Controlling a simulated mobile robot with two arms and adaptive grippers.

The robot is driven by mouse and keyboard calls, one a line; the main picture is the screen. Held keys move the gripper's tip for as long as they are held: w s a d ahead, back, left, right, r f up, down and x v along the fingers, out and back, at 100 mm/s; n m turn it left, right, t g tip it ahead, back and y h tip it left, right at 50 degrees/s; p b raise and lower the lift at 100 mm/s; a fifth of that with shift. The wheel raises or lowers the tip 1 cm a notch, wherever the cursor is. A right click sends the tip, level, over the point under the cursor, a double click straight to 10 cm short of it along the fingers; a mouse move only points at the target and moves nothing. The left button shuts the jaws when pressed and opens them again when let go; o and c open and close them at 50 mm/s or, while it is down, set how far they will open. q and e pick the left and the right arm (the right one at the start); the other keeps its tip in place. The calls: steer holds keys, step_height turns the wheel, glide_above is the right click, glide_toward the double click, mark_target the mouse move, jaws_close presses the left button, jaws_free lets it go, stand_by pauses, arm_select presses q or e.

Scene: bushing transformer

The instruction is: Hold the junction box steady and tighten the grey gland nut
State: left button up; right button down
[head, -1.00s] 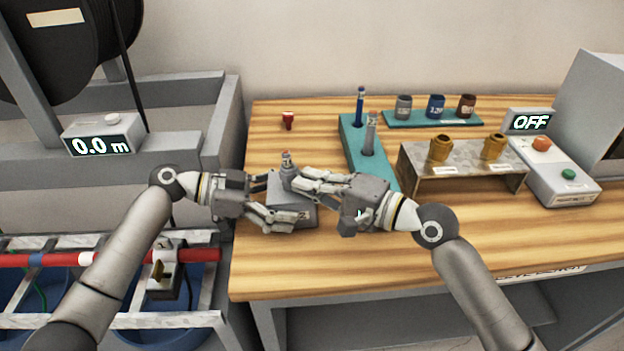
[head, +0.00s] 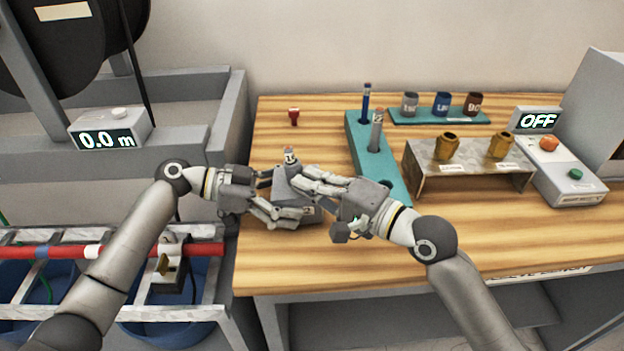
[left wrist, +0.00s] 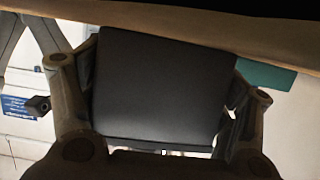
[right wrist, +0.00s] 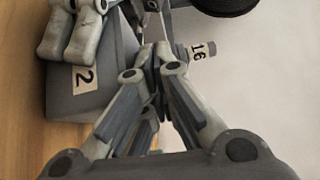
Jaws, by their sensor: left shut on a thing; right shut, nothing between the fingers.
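The grey junction box (head: 284,187) is on the wooden bench at its left part. It also fills the middle of the left wrist view (left wrist: 165,88) and shows a "2" label in the right wrist view (right wrist: 88,105). My left gripper (head: 282,198) is shut on the box, one finger on each side. The grey gland (head: 289,157) stands up from the box, with a "16" label in the right wrist view (right wrist: 200,52). My right gripper (head: 298,178) is shut with its fingertips close beside the gland. The fingers hide the gland's lower part, so contact is unclear.
A teal holder (head: 362,135) with blue and grey tools stands behind. A teal strip with several labelled cups (head: 441,104), a metal stand (head: 480,178) with two brass glands, and an "OFF" control box (head: 560,180) are at right. A small red part (head: 294,116) lies behind.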

arm_select(q)
steer(key=shift+s+d, duration=0.1)
steer(key=shift+d, duration=0.1)
arm_select(e)
steer(key=shift+s+a+f, duration=0.1)
steer(key=shift+s+d, duration=0.2)
steer(key=shift+d, duration=0.05)
arm_select(q)
steer(key=shift+a, duration=0.15)
arm_select(e)
steer(key=v, duration=0.7)
steer(key=shift+d, duration=0.25)
arm_select(q)
steer(key=o, duration=0.7)
